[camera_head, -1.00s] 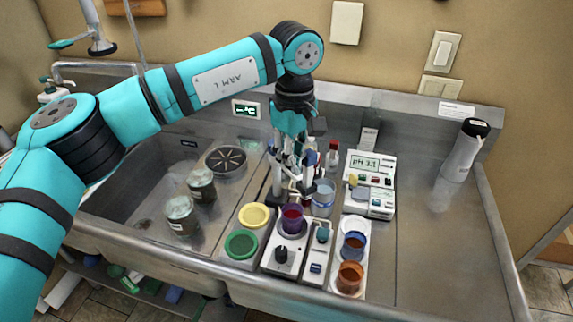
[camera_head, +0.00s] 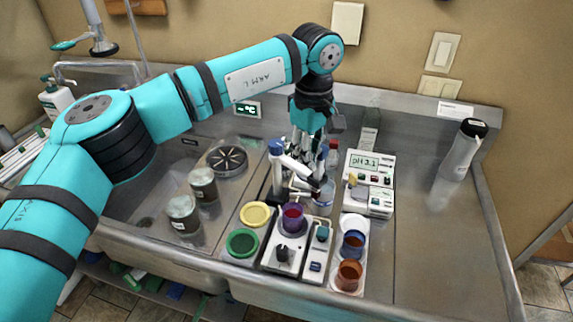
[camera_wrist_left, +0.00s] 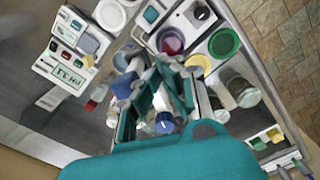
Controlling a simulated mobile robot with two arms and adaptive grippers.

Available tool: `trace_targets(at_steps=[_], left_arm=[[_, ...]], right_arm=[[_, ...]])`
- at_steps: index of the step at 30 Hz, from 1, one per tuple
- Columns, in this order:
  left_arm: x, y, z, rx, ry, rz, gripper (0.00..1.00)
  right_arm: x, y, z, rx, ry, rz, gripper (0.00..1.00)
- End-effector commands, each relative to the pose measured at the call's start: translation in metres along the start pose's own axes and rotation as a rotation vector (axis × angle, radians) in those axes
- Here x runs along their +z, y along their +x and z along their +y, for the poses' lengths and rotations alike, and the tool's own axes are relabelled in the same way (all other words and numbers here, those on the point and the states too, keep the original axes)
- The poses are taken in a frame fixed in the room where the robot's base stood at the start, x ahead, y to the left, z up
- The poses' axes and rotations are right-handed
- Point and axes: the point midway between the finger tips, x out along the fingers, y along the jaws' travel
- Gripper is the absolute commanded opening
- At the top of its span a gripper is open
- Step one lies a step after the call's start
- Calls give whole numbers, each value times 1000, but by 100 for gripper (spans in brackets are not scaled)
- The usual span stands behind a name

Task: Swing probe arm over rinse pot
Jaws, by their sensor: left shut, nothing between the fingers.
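The probe arm (camera_head: 296,167) is a white bar running from a blue-capped post (camera_head: 276,150) toward a clear, bluish pot (camera_head: 323,196), which looks like the rinse pot. The bar's outer end appears over or close to this pot; contact cannot be told. My left gripper (camera_head: 303,158) is shut and empty, just behind and above the bar, and partly hides this area. In the left wrist view its fingers (camera_wrist_left: 163,75) come together near the blue cap (camera_wrist_left: 165,122), and the bluish pot (camera_wrist_left: 127,60) is partly hidden. My right gripper is out of view.
A purple cup (camera_head: 292,216) stands on the stirrer in front. The pH meter (camera_head: 370,165) and two cups, blue (camera_head: 353,243) and orange (camera_head: 349,275), are to the right. Yellow (camera_head: 255,214) and green (camera_head: 242,242) dishes are left. The right counter is mostly clear.

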Motion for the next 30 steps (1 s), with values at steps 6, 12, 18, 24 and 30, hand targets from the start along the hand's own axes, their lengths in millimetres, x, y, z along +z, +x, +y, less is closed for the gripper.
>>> trace_targets(at_steps=[6, 12, 18, 24, 30], left_arm=[[3, -3, 19, -1, 0, 0, 0], [4, -1, 28, -1, 0, 0, 0], [4, 0, 29, 0, 1, 1, 0], [4, -2, 34, -1, -1, 0, 0], [3, -4, 52, -1, -2, -1, 0]], right_arm=[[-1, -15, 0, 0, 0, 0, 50], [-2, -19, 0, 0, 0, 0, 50], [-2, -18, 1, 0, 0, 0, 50], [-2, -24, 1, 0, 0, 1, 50], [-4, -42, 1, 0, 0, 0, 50]])
